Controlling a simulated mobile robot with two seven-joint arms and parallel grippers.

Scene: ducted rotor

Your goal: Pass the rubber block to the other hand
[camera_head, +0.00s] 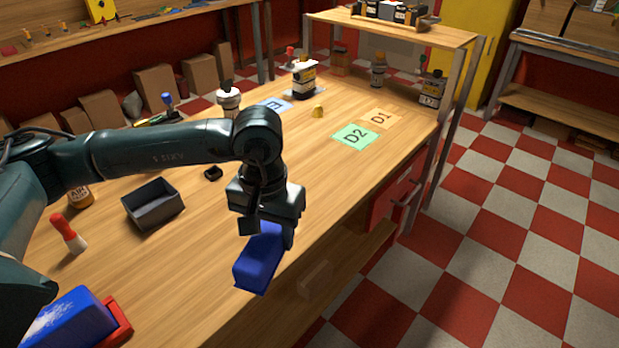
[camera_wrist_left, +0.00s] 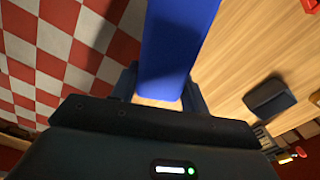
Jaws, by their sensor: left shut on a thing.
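The rubber block (camera_head: 259,262) is a plain blue block held in my left gripper (camera_head: 268,232). It hangs tilted below the fingers, near the front edge of the workbench. In the left wrist view the block (camera_wrist_left: 175,48) sits between the two fingers (camera_wrist_left: 160,92) and sticks out well past them. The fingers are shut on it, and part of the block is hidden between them. My right gripper is in neither view.
The wooden workbench (camera_head: 330,185) carries a dark open bin (camera_head: 153,205), a red-and-white bottle (camera_head: 68,234) and a blue item in a red holder (camera_head: 70,322). Checkered floor is clear at right.

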